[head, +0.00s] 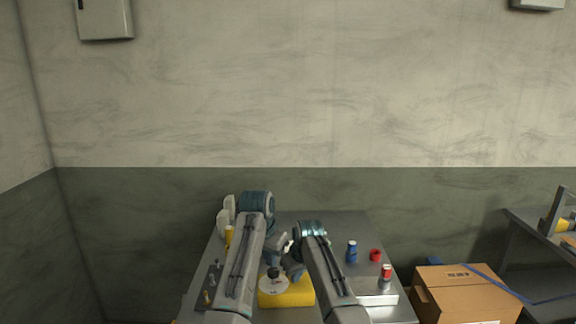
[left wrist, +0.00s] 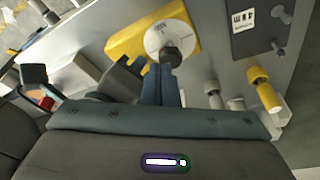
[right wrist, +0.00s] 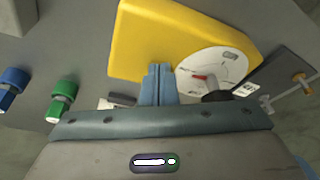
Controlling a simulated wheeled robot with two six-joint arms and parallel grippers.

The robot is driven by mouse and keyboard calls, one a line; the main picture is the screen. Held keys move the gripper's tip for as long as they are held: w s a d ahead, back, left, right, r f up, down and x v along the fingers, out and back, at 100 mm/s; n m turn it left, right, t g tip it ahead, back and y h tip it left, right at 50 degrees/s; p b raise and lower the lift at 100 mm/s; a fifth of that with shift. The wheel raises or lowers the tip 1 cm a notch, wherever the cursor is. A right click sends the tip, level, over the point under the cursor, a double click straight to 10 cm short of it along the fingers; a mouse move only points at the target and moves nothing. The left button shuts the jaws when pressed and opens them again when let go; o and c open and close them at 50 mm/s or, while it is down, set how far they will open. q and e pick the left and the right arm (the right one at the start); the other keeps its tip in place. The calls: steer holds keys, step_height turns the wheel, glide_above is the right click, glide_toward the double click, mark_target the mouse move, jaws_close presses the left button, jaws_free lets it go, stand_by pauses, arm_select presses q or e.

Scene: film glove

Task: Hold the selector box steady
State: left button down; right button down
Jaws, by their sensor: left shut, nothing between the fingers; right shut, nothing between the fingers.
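The selector box (head: 290,298) is a yellow block on the metal table, with a white dial and a dark knob on it. In the left wrist view the box (left wrist: 125,45) shows with its knob (left wrist: 173,56); my left gripper (left wrist: 164,70) is shut, its fingertips at the knob, whether touching I cannot tell. In the right wrist view the box (right wrist: 180,35) shows a red pointer on its dial (right wrist: 228,68). My right gripper (right wrist: 158,70) is shut and empty, its fingertips overlapping the box's yellow side; contact is unclear. In the head view both hands are close together behind the box.
A blue can (head: 351,251), a red ring (head: 375,255) and a red can (head: 386,272) stand on the table's right side. A dark panel (left wrist: 248,22) with small fittings lies on the left side. A cardboard box (head: 465,295) stands right of the table.

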mark_target(273, 276)
arm_select(q)
steer(key=shift+w+a+f, duration=0.25)
steer(key=shift+a+f, duration=0.2)
steer(key=shift+f, duration=0.55)
steer(key=shift+w+a+f, duration=0.3)
steer(key=shift+a+f, duration=0.1)
steer(key=shift+f, duration=0.65)
steer(key=shift+w+a+f, duration=0.25)
steer(key=shift+a+f, duration=0.2)
steer(key=shift+f, duration=0.55)
steer(key=shift+w+d, duration=0.2)
steer(key=shift+d, duration=0.1)
steer(key=shift+s+d, duration=0.2)
steer(key=shift+d, duration=0.05)
steer(key=shift+s+d, duration=0.35)
steer(key=shift+d, duration=0.3)
steer(key=shift+d, duration=0.15)
steer(key=shift+s, duration=0.2)
